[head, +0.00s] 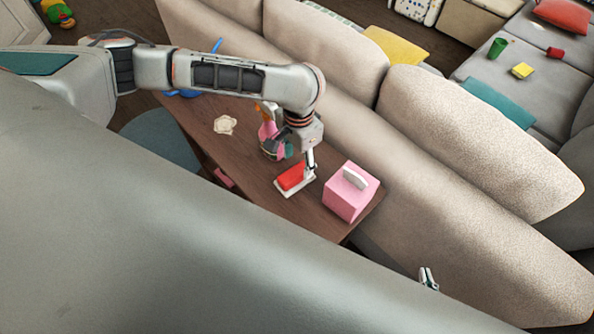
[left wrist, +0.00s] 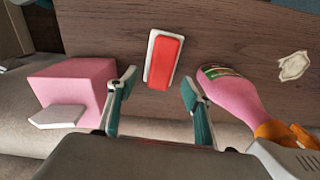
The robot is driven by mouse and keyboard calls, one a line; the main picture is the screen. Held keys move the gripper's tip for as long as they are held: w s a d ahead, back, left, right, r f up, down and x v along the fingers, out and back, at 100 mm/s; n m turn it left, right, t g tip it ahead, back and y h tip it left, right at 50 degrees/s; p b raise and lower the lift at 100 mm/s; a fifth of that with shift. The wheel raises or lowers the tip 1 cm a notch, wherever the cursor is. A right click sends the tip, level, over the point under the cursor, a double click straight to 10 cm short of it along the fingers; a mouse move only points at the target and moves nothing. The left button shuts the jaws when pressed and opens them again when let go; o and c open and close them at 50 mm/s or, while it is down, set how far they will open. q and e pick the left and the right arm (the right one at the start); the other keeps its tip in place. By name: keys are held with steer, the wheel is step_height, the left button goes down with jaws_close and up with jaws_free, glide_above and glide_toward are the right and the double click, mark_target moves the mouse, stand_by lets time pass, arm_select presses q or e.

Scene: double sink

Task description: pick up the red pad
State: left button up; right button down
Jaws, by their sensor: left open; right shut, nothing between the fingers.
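The red pad (head: 291,176) lies on a white base (head: 300,189) on the wooden table. In the left wrist view the red pad (left wrist: 164,63) sits just beyond the gap between my fingertips. My left gripper (head: 311,167) is open above the table, close to the pad's right side in the head view. The left wrist view shows the open fingers (left wrist: 157,92) with nothing between them. My right gripper (head: 428,279) shows small at the lower right, shut and empty, away from the table. Its arm is hidden.
A pink box (head: 346,199) with a white piece on top stands right of the pad. A pink spray bottle (left wrist: 232,94) with an orange top stands on the other side. A pale flat item (head: 225,125) lies further left. The beige sofa (head: 440,170) borders the table.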

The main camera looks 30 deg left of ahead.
mark_target(297, 171)
arm_select(q)
steer(key=shift+f, duration=0.75)
step_height(297, 171, down, 4)
steer(key=shift+f+b, duration=0.1)
steer(key=shift+b, duration=0.95)
arm_select(e)
step_height(297, 171, down, 3)
steer(key=shift+s+r, duration=0.15)
steer(key=shift+r, duration=0.05)
arm_select(q)
steer(key=shift+c, duration=1.4)
steer(key=shift+a, duration=0.1)
steer(key=c, duration=0.8)
